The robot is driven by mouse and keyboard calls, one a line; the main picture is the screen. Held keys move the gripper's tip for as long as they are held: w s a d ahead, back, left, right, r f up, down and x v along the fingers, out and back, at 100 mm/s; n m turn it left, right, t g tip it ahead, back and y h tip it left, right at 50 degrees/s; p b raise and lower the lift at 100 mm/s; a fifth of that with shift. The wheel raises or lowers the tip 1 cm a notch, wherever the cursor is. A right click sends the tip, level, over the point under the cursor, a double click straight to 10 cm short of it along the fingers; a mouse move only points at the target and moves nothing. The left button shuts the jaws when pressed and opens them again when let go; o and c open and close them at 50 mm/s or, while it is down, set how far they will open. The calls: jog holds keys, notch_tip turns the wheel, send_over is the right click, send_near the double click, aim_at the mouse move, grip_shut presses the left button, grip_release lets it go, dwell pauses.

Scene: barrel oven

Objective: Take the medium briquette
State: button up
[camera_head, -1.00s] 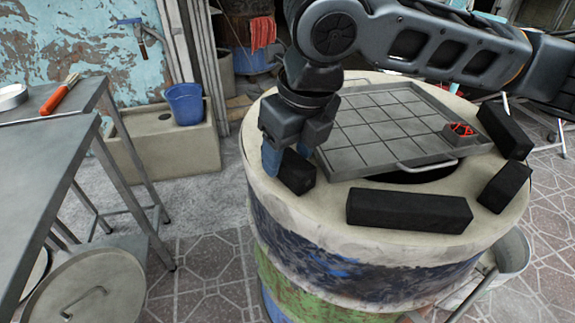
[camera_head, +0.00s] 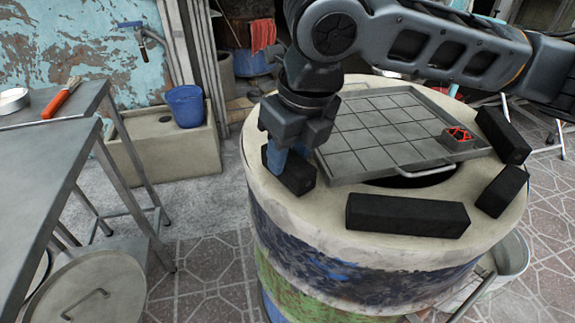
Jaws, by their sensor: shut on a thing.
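Several black briquettes lie on the pale rim of the barrel oven (camera_head: 300,225). My gripper (camera_head: 279,160), with blue fingers, is low at the rim's left side and shut on the left briquette (camera_head: 300,176). The fingers hide part of it, so its full length is hard to judge; it looks to be on or very near the rim. A long briquette (camera_head: 408,216) lies at the front. A short one (camera_head: 503,191) lies at the right, and another (camera_head: 503,135) lies behind it at the back right.
A grey gridded grill plate (camera_head: 385,130) covers most of the barrel top, close to the gripped briquette. A metal table (camera_head: 50,170) stands at the left, with a red-handled brush (camera_head: 60,101) on it. A blue bucket (camera_head: 185,105) stands behind.

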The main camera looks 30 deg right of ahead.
aim_at(289, 158)
jog(key=shift+w+p+v, duration=0.25)
jog(key=shift+p+v, duration=0.55)
jog(key=shift+v, duration=0.2)
jog(key=shift+w+p+v, duration=0.25)
jog(key=shift+p+v, duration=0.5)
jog(key=shift+v, duration=0.25)
jog(key=shift+w+p+v, duration=0.25)
jog(key=shift+p+v, duration=0.55)
jog(key=shift+v, duration=0.2)
jog(key=shift+a+r, duration=0.1)
jog(key=shift+r, duration=0.05)
